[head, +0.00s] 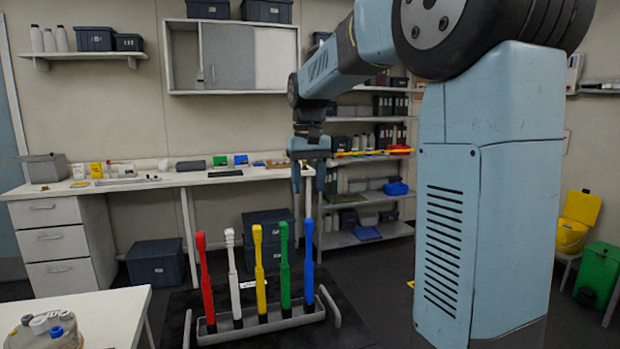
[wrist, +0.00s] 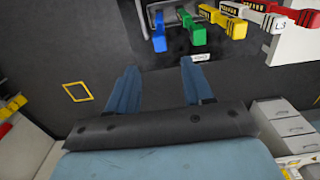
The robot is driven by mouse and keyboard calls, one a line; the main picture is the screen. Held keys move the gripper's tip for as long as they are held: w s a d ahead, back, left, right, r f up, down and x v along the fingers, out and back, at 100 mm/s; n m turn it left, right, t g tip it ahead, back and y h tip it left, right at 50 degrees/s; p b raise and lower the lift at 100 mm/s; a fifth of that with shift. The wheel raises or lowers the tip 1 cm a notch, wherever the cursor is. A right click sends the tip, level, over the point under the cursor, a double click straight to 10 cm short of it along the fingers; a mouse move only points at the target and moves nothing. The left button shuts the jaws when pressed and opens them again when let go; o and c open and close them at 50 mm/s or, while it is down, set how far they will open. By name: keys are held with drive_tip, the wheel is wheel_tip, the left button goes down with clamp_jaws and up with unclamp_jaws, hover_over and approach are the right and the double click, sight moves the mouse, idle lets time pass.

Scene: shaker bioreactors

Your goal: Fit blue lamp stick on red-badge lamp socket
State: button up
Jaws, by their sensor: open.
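The blue lamp stick (head: 309,265) stands upright at the right end of a grey rack (head: 262,328). In the wrist view the blue stick (wrist: 159,36) is near the top, beyond my fingertips. My gripper (head: 308,186) is open and empty, pointing down above the blue stick and apart from it. In the wrist view, the gap between my gripper's fingers (wrist: 160,70) shows only dark floor or mat. I cannot make out a red-badge lamp socket in either view.
Green (head: 285,265), yellow (head: 259,265), white (head: 231,265) and red (head: 205,275) sticks stand close beside the blue one. A white table (head: 110,312) at lower left holds a round device with caps (head: 48,335). A long bench (head: 150,182) runs along the back wall.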

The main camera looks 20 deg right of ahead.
sight(309, 220)
wheel_tip(309, 220, down, 13)
drive_tip(key=shift+r, duration=0.1)
idle(0.5)
drive_tip(key=shift+c, duration=0.5)
clamp_jaws()
drive_tip(key=shift+r, duration=2.5)
idle(0.4)
drive_tip(key=shift+r, duration=1.35)
